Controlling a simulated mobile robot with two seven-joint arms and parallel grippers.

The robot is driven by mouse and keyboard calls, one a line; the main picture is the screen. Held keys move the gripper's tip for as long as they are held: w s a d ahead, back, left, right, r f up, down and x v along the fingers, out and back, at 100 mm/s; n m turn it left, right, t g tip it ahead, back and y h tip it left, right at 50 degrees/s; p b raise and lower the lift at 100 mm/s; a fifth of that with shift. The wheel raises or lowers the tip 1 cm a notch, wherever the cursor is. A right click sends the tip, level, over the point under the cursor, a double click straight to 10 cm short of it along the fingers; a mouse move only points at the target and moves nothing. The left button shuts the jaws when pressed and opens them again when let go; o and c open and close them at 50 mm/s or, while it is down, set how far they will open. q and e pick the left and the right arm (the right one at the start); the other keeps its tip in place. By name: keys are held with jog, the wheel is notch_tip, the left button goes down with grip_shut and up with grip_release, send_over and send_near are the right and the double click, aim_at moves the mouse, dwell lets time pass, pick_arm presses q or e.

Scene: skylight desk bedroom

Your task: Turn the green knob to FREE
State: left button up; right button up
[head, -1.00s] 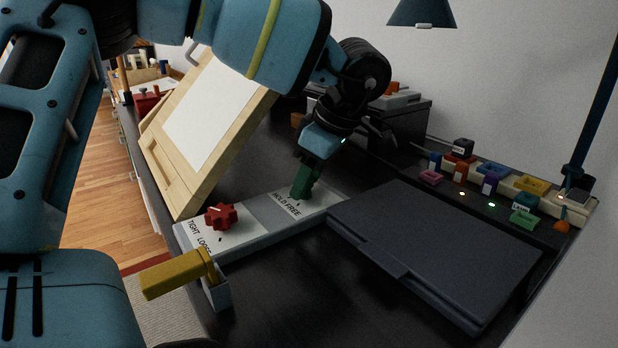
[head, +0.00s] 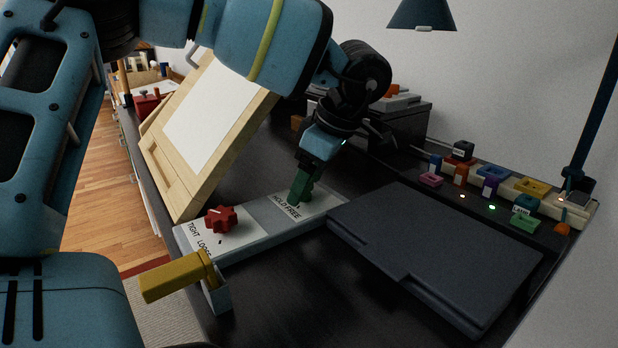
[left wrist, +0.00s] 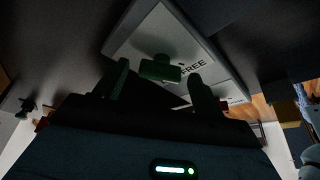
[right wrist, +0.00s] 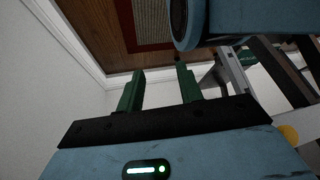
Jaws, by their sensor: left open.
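The green knob (left wrist: 160,68) sits on a grey and white panel (head: 262,222) lettered HOLD and FREE. In the left wrist view the word FREE is just right of the knob. Which way its pointer faces I cannot make out. My left gripper (head: 305,172) is over the knob. Its dark green fingers stand open, one on each side of the knob in the left wrist view (left wrist: 160,85), with gaps showing. In the head view the fingers hide much of the knob. My right gripper (right wrist: 158,85) is open and empty, away from the panel.
A red knob (head: 220,219) by the words TIGHT and LOOSE is on the same panel, with a yellow handle (head: 177,278) at its near end. A tilted wooden drawing board (head: 205,120) stands behind. A dark flat case (head: 435,250) lies right; coloured blocks stand beyond.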

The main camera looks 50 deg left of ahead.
pick_arm(q)
jog(key=v, duration=0.7)
jog(key=shift+r, duration=0.4)
jog(key=shift+d+f, duration=0.1)
